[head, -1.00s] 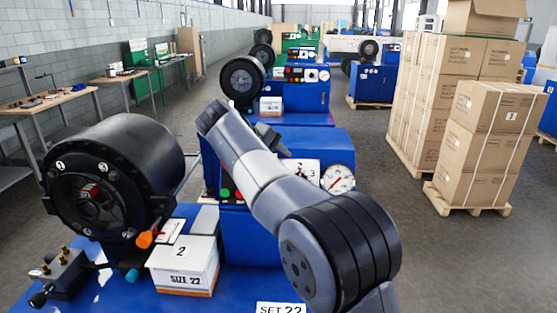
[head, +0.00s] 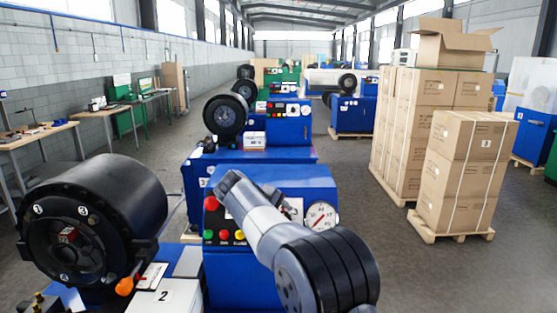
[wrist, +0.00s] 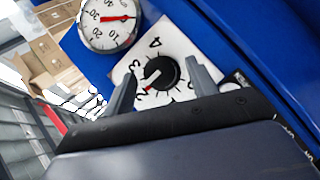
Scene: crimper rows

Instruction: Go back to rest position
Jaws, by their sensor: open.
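My gripper (wrist: 162,88) shows in the wrist view with its two fingers apart and nothing held between them. A black dial knob (wrist: 161,72) with a red pointer mark sits on a white numbered plate (wrist: 177,42). In that picture it appears between the fingertips; whether they touch it I cannot tell. A pressure gauge (wrist: 109,20) with a red needle is above left of the knob. In the head view the gauge (head: 321,216) is on the blue control box (head: 285,178), and my arm hides the knob and gripper.
A black crimper head (head: 95,220) stands at the front left, beside a white box marked 2 (head: 165,297). More blue machines (head: 290,125) line up behind. Stacked cartons (head: 465,165) on pallets stand at the right. Floor is open between the row and the pallets.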

